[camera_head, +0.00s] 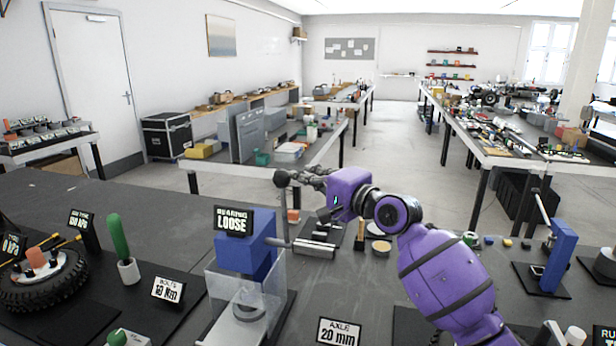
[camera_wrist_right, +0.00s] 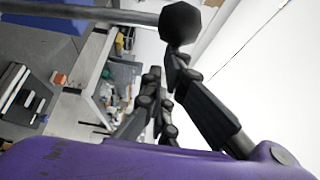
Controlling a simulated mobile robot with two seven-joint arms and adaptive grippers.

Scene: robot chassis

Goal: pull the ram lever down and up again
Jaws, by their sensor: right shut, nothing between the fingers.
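The blue ram press (camera_head: 240,258) stands on the dark bench, left of centre, with a sign reading BEARING LOOSE. Its ram lever (camera_head: 285,215) is a grey rod standing up, with a black ball knob (camera_head: 281,178) at its upper end. In the right wrist view the lever rod (camera_wrist_right: 75,12) runs in from the left to the knob (camera_wrist_right: 180,22). My right gripper (camera_head: 298,177) is shut and empty right beside the knob. It also shows in the right wrist view (camera_wrist_right: 165,72), fingertips close to the knob; I cannot tell whether they touch. My left gripper is not in view.
A clear guard (camera_head: 247,297) fronts the press. A tyre (camera_head: 42,283) and a green-handled tool (camera_head: 119,238) in a white cup are on the left. A second blue stand (camera_head: 560,255) is on the right. Signs and small parts lie around the press; space above the bench is open.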

